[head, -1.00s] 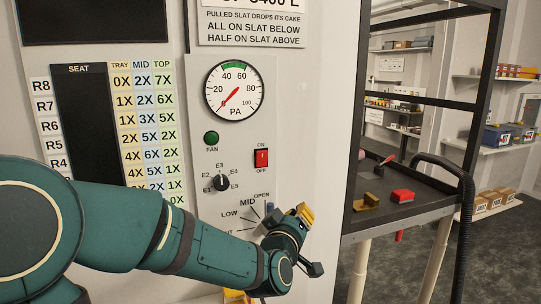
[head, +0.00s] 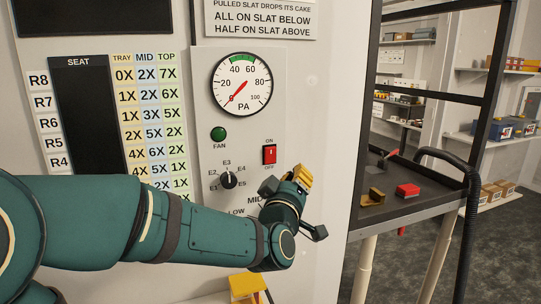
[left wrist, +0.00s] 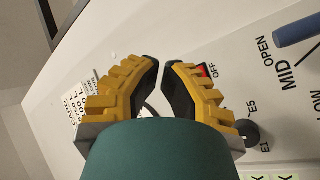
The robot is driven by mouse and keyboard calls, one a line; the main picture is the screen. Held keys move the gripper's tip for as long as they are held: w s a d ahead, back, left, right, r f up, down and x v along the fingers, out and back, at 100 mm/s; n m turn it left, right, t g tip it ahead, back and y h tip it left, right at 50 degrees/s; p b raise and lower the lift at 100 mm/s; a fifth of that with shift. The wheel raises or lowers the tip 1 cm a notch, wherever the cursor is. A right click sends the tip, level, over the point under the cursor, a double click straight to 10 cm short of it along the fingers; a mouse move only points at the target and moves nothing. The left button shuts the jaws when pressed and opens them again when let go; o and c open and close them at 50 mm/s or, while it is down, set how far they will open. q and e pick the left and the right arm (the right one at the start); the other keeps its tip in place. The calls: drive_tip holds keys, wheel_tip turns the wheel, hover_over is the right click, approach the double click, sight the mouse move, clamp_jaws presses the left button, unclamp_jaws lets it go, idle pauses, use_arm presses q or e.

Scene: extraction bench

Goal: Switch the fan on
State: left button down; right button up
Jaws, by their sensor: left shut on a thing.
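The red rocker switch (head: 270,155), marked ON above and OFF below, is on the wall panel below the round pressure gauge (head: 243,84). I cannot tell which way it is tipped. The green FAN lamp (head: 218,134) looks dark. The gauge needle points to the low end, near 0. My left gripper (head: 299,178) is just below and right of the switch. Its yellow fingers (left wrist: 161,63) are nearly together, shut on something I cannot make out. Part of the switch (left wrist: 206,71) shows behind one finger in the left wrist view. My right gripper is not in view.
A black selector knob (head: 229,180) is left of my left gripper. A blue handle (left wrist: 298,28) by the MID and OPEN marks shows in the left wrist view. A dark-topped cart (head: 430,195) with a red block (head: 407,190) stands at the right. A yellow object (head: 246,288) is at the bottom.

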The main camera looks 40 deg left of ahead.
sight(270, 155)
use_arm(q)
drive_tip(key=shift+w+a+r, duration=0.2)
drive_tip(key=shift+w+a, duration=0.45)
drive_tip(key=shift+a, duration=0.55)
drive_tip(key=shift+w+a+r, duration=0.2)
drive_tip(key=shift+w+a, duration=0.4)
drive_tip(key=shift+a, duration=0.65)
drive_tip(key=shift+w+a+r, duration=0.2)
drive_tip(key=shift+w+a, duration=0.45)
drive_tip(key=shift+a, duration=0.55)
drive_tip(key=shift+a, duration=0.1)
drive_tip(key=shift+w+a, duration=0.15)
drive_tip(key=shift+a, duration=0.1)
drive_tip(key=shift+r, duration=0.1)
drive_tip(key=shift+a+b, duration=0.15)
drive_tip(key=shift+b, duration=0.2)
